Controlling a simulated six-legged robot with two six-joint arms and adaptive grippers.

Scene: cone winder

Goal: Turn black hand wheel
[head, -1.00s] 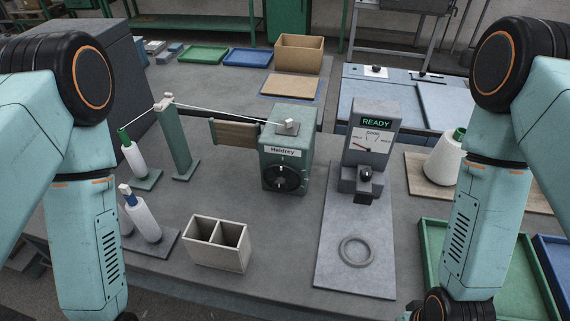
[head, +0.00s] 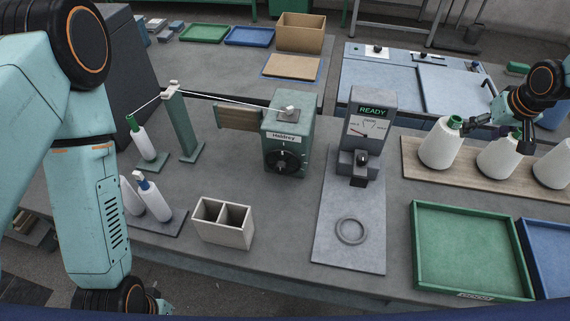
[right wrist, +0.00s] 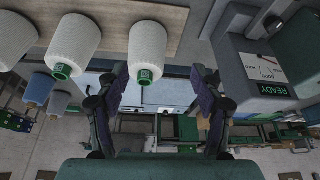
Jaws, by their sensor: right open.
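The black hand wheel (head: 284,162) is on the front of the green box labelled Haldrey (head: 288,122), in the middle of the head view. No gripper is near it. My right gripper (head: 494,128) is at the far right, by the white cones and well away from the wheel. In the right wrist view its two fingers (right wrist: 161,88) are spread apart with nothing between them. My left arm hangs at the left edge. Only a small part of my left gripper (head: 155,303) shows at the bottom, and its jaws cannot be made out. The wheel is not seen in the right wrist view.
White cones (head: 440,146) stand on a wooden board (head: 416,164) at right. A grey READY tester (head: 370,130) stands right of the wheel, with a ring (head: 351,230) before it. A two-compartment box (head: 222,223) stands front left. A green tray (head: 468,245) lies front right.

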